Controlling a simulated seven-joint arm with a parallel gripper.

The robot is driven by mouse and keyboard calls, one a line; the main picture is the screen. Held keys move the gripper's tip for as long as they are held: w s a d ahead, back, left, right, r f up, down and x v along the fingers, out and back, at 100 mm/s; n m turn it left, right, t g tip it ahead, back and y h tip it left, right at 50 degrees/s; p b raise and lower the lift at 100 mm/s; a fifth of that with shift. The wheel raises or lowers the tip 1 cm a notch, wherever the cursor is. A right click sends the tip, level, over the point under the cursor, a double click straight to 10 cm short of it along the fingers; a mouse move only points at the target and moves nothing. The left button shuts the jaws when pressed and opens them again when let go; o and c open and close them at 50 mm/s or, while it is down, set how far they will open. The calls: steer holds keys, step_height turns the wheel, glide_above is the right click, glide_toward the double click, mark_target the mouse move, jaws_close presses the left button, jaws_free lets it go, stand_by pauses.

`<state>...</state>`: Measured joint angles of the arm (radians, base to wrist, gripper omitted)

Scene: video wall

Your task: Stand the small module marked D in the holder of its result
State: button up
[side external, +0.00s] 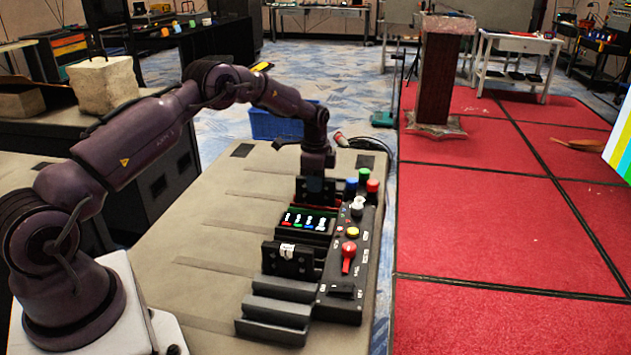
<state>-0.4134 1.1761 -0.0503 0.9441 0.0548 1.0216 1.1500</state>
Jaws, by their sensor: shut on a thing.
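My gripper (315,180) is at the back of the rig, pointing down, shut on a dark block-like piece (316,193). The piece is small and no letter can be read on it, so I cannot tell if it is the module marked D. I also cannot tell whether it touches the rig below. A black module (288,260) with a small white label (287,250) stands nearer the camera; its marking is not legible. Between them a black panel (308,224) carries several small coloured marks. Grey stepped holders (272,318) at the front look empty.
A black control box (340,285) with a red lever (348,255), a yellow button (352,233) and blue, green and red knobs runs along the rig's right side. The beige tabletop (215,240) to the left is clear.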

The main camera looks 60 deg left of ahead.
steer(key=shift+f, duration=0.1)
stand_by(0.3)
steer(key=o, duration=1)
steer(key=shift+o, duration=0.2)
steer(key=shift+r, duration=4)
